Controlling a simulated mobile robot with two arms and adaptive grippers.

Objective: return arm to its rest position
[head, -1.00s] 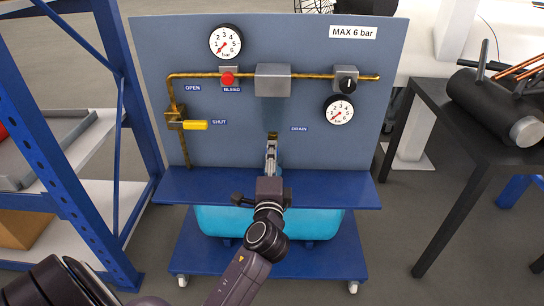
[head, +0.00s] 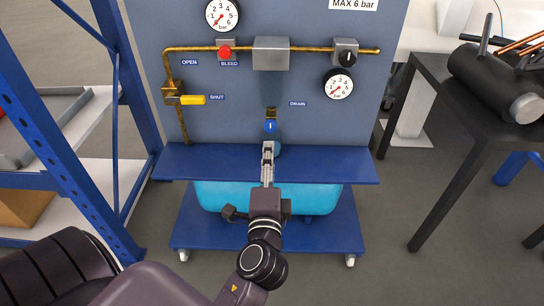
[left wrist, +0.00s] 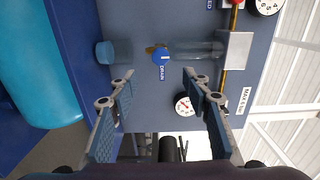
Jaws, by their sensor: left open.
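My left gripper (head: 267,150) is in front of the blue-grey panel (head: 350,120), below the drain knob. In the left wrist view its two fingers (left wrist: 158,85) stand wide apart with nothing between them. The round blue drain knob (head: 270,127) with a white mark sits under the grey block (head: 271,53), clear of the fingertips; it also shows in the left wrist view (left wrist: 160,57). A small blue round cup-like thing (left wrist: 105,53) is near the shelf, partly hidden in the head view. My right gripper is in neither view.
The blue shelf (head: 330,166) juts out beneath the panel, above a cyan tank (head: 315,198). A blue rack (head: 78,145) stands at left and a dark table (head: 440,90) at right. The yellow valve handle (head: 193,100) and red bleed button (head: 225,52) are on the panel.

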